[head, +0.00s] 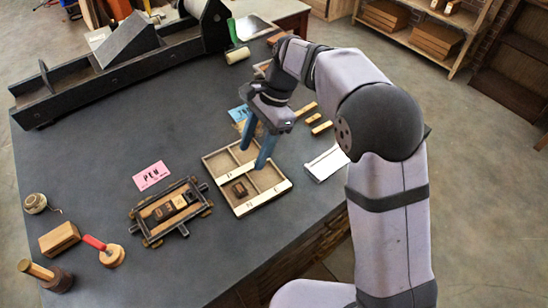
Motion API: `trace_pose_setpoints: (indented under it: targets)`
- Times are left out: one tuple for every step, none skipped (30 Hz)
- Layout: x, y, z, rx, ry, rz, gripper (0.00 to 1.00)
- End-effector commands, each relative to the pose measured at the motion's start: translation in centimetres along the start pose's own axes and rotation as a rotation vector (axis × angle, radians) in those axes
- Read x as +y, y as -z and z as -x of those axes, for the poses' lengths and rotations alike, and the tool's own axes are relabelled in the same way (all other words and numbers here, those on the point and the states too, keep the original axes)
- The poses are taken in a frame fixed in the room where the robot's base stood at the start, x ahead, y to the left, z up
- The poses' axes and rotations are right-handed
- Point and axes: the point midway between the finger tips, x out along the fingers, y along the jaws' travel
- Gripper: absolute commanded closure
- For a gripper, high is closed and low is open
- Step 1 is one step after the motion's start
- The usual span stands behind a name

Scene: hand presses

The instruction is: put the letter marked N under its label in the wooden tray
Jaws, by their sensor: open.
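The wooden tray (207,164) lies on the dark bench, split into several compartments with pale label strips. An N seems to show on its front strip; the other marks are too small to read surely. One dark letter block (239,189) sits in the front left compartment. Several dark letter blocks (179,201) stand in a small wooden frame (147,226) left of the tray. I cannot tell which block is marked N. My gripper (253,158) is open and empty, its blue fingers pointing down over the tray's middle and back; they hide part of it.
A pink card (151,176) reading PEN lies behind the frame. A red-handled tool (104,251), a wooden block (59,238) and a mallet-like tool (46,275) stand at left. A long black press (115,60) fills the back. Clear bench lies between press and card.

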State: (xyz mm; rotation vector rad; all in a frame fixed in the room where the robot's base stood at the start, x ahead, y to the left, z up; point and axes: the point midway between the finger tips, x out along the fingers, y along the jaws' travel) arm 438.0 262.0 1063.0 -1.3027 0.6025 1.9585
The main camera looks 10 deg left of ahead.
Motion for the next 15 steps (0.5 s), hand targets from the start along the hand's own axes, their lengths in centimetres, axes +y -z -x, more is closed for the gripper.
trace_pose_setpoints:
  targets:
    - [0.0, 0.0, 0.0, 0.000, 0.000, 0.000, 0.51]
    - [0.0, 0.0, 0.0, 0.001, 0.000, 0.001, 0.51]
    - [0.1, 0.1, 0.1, 0.003, 0.001, 0.003, 0.51]
    - [0.3, 0.3, 0.1, 0.005, 0.001, 0.007, 0.51]
    - [0.5, 0.5, 0.1, 0.009, 0.002, 0.013, 0.51]
    - [0.8, 0.8, 0.2, 0.017, 0.004, 0.022, 0.51]
    - [1.2, 1.2, 0.3, 0.024, 0.006, 0.033, 0.51]
    - [1.7, 1.6, 0.4, 0.032, 0.009, 0.045, 0.51]
    - [2.4, 2.3, 0.5, 0.046, 0.011, 0.066, 0.51]
    - [3.1, 2.8, 0.7, 0.059, 0.013, 0.086, 0.51]
    - [3.9, 3.5, 0.8, 0.073, 0.014, 0.107, 0.51]
    - [5.2, 4.3, 0.8, 0.094, 0.014, 0.141, 0.51]
    - [6.2, 5.1, 0.9, 0.111, 0.014, 0.169, 0.51]
    - [7.3, 5.8, 1.0, 0.129, 0.012, 0.199, 0.51]
    - [8.9, 6.7, 1.0, 0.155, 0.009, 0.243, 0.51]
